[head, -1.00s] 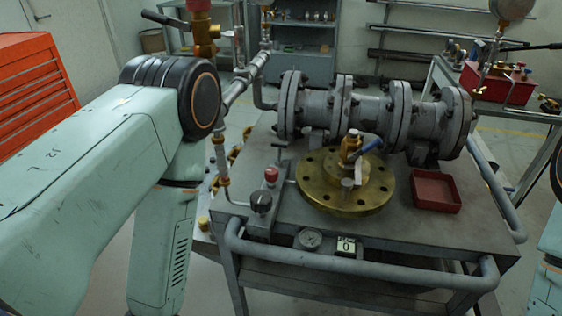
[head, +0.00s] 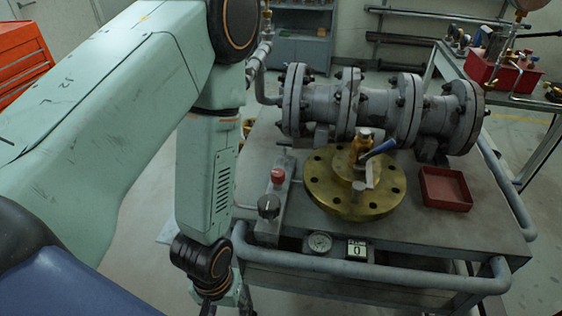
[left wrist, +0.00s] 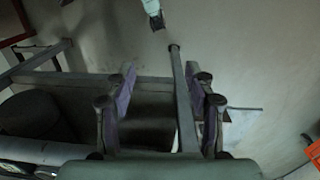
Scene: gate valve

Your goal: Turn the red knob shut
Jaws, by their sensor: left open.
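The red knob (head: 278,177) stands on a small grey block at the left of the cart top, with a black knob (head: 268,207) in front of it. My left arm hangs down left of the cart, apart from the knob. Its gripper is at the bottom edge of the head view, partly cut off. In the left wrist view my left gripper (left wrist: 164,85) is open, its two fingers apart with nothing held. The red knob cannot be made out there. My right gripper is in neither view.
A brass flange (head: 325,190) with a blue-handled valve sits mid-cart, before a grey flanged pipe (head: 320,108). A red tray (head: 446,189) lies to its right. A gauge (head: 319,243), a small display reading 0 (head: 357,249) and a rail (head: 400,281) line the front.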

